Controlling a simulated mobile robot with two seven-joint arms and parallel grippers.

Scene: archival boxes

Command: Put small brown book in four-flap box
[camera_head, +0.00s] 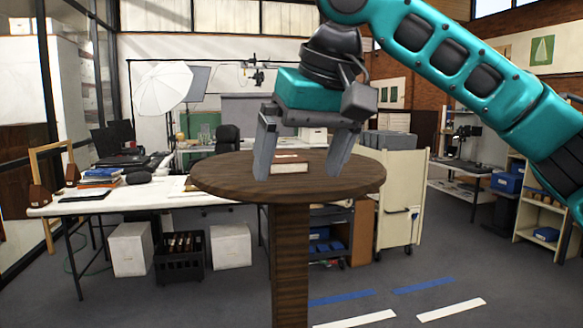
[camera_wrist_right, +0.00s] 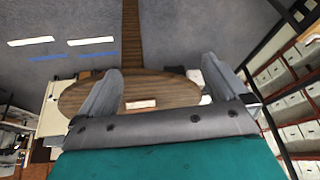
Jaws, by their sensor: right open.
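A small pale, flat object with a reddish-brown patch on top (camera_head: 289,164) lies on the round dark wooden table (camera_head: 218,178). It also shows in the right wrist view (camera_wrist_right: 142,104). It is too small to tell whether it is the small brown book, the four-flap box or both. My right gripper (camera_head: 299,174) is open and empty, fingers pointing down. In the head view the object appears between its fingers, which do not touch it. In the right wrist view the fingers (camera_wrist_right: 163,68) are spread wide. My left gripper is not in view.
The table stands on one square wooden post. Behind it at left is a long white table (camera_head: 110,197) with books and a monitor. A cream cart (camera_head: 400,195) stands behind at right. White boxes (camera_head: 230,246) sit on the floor. Grey floor is open in front at left.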

